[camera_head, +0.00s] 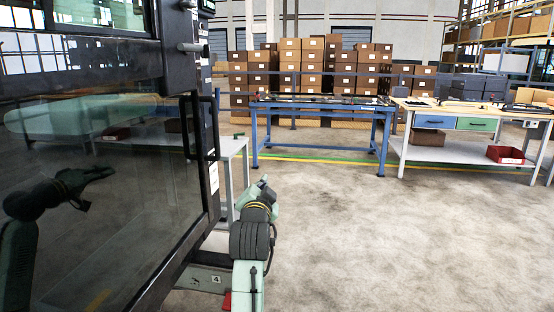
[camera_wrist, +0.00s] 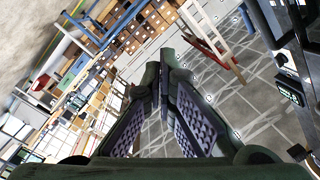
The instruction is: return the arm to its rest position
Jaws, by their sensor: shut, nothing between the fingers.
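My arm (camera_head: 250,240) rises from the bottom middle of the head view, close to the right of a dark glass cab door (camera_head: 110,200). It appears apart from the door, with bare floor to its right. My gripper is hard to make out at the arm's far end in the head view. In the wrist view my gripper (camera_wrist: 158,78) is shut and empty, its ridged finger pads converging at the tips. The glass shows a reflection of my arm.
The cab's door handle (camera_head: 202,127) stands close to the left of my arm. A blue-framed table (camera_head: 320,104) and a workbench (camera_head: 455,110) with a red bin (camera_head: 506,155) stand farther back. Stacked boxes (camera_head: 300,60) line the rear. Floor (camera_head: 400,240) at right is clear.

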